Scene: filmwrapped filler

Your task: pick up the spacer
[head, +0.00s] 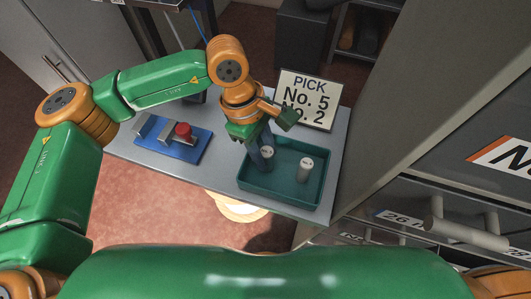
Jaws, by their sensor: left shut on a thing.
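A teal tray (285,192) sits on the grey table. Inside it are two light grey cylinders with marks on top. The right cylinder (305,168) stands upright and apart from my gripper. The left cylinder (267,154) is at the fingers of my left gripper (263,148), which points down into the tray and is shut on it. The fingers partly hide this cylinder. I cannot read the marks, so I cannot tell which one is the spacer. My right gripper is not in view.
A blue plate (172,147) with a red-knobbed fixture (183,132) lies left of the tray. A sign (306,98) reading "PICK No. 5 No. 2" stands behind the tray. Cabinet drawers with handles (465,232) are close on the right. Bare table (228,167) shows between plate and tray.

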